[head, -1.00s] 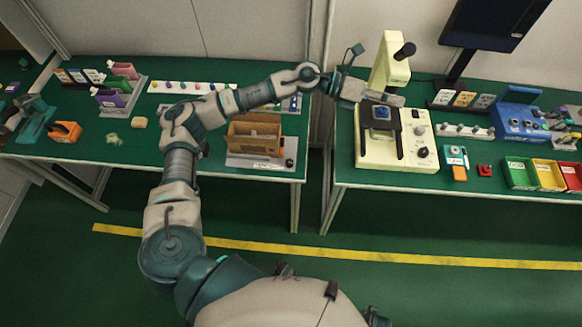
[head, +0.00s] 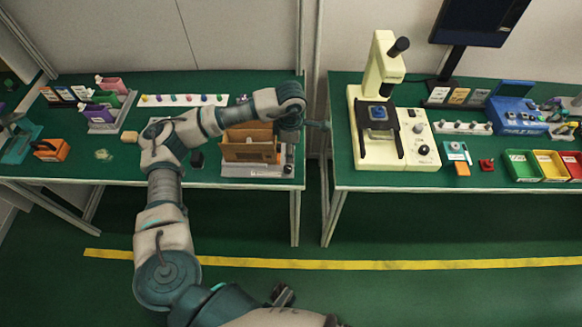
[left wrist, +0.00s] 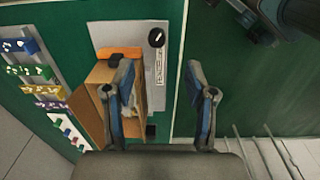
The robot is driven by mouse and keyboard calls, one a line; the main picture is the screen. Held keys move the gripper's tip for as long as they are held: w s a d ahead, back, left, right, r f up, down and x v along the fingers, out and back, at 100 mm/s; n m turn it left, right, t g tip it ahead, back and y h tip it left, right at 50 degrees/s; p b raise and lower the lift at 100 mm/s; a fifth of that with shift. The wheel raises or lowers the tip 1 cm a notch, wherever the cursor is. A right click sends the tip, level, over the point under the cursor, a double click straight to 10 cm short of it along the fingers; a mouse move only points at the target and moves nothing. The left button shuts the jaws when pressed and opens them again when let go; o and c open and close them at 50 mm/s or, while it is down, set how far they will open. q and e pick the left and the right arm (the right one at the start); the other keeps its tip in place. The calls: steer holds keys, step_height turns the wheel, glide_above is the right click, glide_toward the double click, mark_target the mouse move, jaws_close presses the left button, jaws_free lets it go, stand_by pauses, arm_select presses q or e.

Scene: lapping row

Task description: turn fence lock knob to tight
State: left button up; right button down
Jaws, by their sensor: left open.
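The black fence lock knob (left wrist: 156,38) sits on a grey metal plate (left wrist: 137,34) in the left wrist view, with a white pointer line on its face and a printed label beside it. In the head view the knob (head: 290,168) is at the right end of the plate (head: 243,171), in front of a brown cardboard box (head: 249,152). My left gripper (left wrist: 158,68) is open and empty, its fingers pointing toward the plate, one finger overlapping the box in the picture. In the head view its jaws are mostly hidden behind my wrist. My right gripper is not in view.
A row of coloured knobs (head: 182,100) stands behind the box. A gap separates this bench from the right one, which holds a cream microscope-like device (head: 384,70), a blue box (head: 518,113) and coloured bins (head: 520,166).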

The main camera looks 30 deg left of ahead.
mark_target(286, 167)
arm_select(q)
steer(key=f, duration=0.3)
steer(key=a+f, duration=0.1)
steer(key=f, duration=0.3)
steer(key=a+f+b, duration=0.1)
steer(key=f, duration=0.3)
steer(key=shift+a, duration=0.2)
steer(key=shift+s+d+f, duration=0.2)
steer(key=shift+s+d, duration=0.1)
steer(key=shift+d, duration=0.3)
steer(key=shift+w+d+f, duration=0.1)
steer(key=shift+w+d, duration=0.2)
steer(key=shift+w, duration=0.25)
steer(key=shift+s+a, duration=0.2)
steer(key=shift+a, duration=0.2)
steer(key=c, duration=0.8)
steer(key=shift+a, duration=0.25)
jaws_close()
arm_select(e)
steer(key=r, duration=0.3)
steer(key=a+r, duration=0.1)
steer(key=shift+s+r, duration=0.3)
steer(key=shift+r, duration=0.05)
